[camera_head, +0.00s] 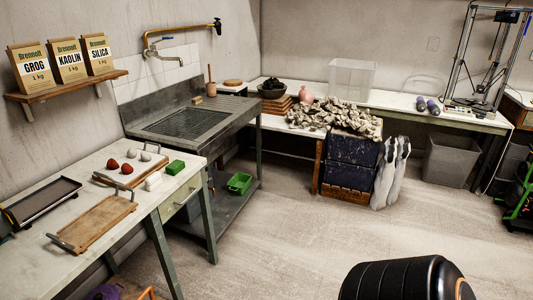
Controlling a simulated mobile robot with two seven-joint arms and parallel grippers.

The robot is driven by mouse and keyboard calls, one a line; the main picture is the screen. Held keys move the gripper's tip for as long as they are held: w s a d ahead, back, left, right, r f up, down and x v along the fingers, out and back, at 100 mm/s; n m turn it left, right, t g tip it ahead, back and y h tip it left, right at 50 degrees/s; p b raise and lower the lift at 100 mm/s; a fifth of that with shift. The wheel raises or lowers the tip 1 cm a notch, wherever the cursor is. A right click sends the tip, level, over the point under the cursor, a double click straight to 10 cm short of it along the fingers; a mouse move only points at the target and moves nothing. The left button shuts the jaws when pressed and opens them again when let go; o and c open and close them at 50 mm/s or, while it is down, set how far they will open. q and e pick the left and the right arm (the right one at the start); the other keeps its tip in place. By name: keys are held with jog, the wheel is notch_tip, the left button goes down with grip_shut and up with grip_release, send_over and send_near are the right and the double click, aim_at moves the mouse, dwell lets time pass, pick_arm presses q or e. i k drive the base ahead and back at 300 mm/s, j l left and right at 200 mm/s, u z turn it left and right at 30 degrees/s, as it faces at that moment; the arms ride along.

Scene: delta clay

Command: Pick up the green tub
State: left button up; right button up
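A green tub (239,183) sits low under the grey sink unit (190,123), near the right end of its lower shelf (225,206). It looks like an open-topped container. A smaller green block (175,167) lies on the left worktop, apart from the tub. Neither of my grippers is in view.
The left worktop (40,260) holds a wooden tray (92,222), a dark tray (42,200) and red and pale lumps on a board. Sink legs (208,215) stand beside the shelf. The middle floor (290,235) is clear.

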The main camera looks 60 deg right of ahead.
aim_at(240, 182)
jog(key=z, duration=1.65)
jog(key=i+l+z, duration=0.2)
jog(key=i, duration=0.3)
jog(key=i+z, duration=0.25)
jog(key=i, duration=0.3)
jog(key=i+z, duration=0.1)
jog(key=i, duration=1.25)
jog(key=i+u, duration=0.2)
jog(key=i, duration=0.2)
jog(key=i+l+u, duration=0.2)
jog(key=i, duration=0.15)
jog(key=i+l+u, duration=0.25)
jog(key=i, duration=0.15)
jog(key=i+l+u, duration=0.15)
jog(key=i+u, duration=0.15)
jog(key=u, duration=0.15)
jog(key=i+l+u, duration=0.25)
jog(key=u, duration=0.2)
jog(key=i+l+u, duration=0.2)
jog(key=u, duration=0.3)
jog(key=i+l+u, duration=0.1)
jog(key=l+u, duration=0.35)
